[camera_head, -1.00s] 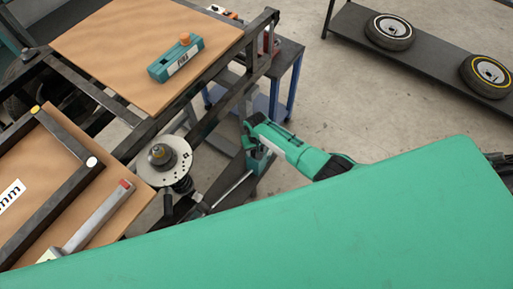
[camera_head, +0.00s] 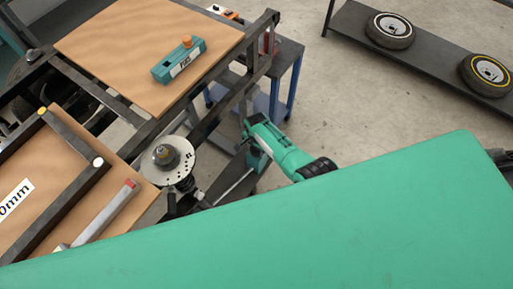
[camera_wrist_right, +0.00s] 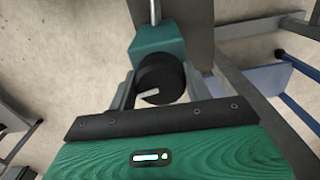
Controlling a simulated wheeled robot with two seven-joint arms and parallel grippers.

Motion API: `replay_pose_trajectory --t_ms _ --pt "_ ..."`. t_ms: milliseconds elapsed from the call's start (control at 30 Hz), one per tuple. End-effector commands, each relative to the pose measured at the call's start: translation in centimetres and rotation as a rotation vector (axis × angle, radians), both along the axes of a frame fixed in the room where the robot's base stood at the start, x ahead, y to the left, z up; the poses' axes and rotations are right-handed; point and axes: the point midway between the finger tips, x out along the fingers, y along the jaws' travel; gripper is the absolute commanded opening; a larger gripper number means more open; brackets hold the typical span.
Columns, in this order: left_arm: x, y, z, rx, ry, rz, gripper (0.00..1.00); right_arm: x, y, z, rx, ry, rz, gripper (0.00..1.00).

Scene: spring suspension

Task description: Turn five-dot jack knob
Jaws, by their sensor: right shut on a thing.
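In the right wrist view a black round jack knob (camera_wrist_right: 160,78) with a white pointer mark sits on the end of a teal jack body (camera_wrist_right: 158,45). A metal rod runs from the body's far end. My right gripper (camera_wrist_right: 162,88) has one finger on each side of the knob and is shut on it. In the head view my right gripper (camera_head: 252,143) is at the teal jack body (camera_head: 257,160), below the frame; the knob is hidden there. I cannot make out any five-dot mark. My left gripper is not in view.
A perforated round plate (camera_head: 164,158) tops the spring unit left of the jack. Dark frame bars (camera_head: 205,125) run close by. A teal box with an orange knob (camera_head: 180,62) sits on a wooden board (camera_head: 120,45). Wheels lie on a dark bench (camera_head: 430,50) at the right.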

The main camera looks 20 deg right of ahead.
Motion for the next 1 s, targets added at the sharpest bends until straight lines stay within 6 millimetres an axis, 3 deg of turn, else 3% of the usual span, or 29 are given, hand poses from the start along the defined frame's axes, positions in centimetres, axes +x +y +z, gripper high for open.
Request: replay_pose_trajectory --t_ms 433,1000 --pt "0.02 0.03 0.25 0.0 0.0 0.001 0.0 0.4 -0.16 0.32 -0.002 -0.006 -0.27 0.27" --pt "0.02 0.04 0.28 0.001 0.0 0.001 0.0 0.48 -0.21 0.35 -0.003 -0.008 -0.326 0.27"
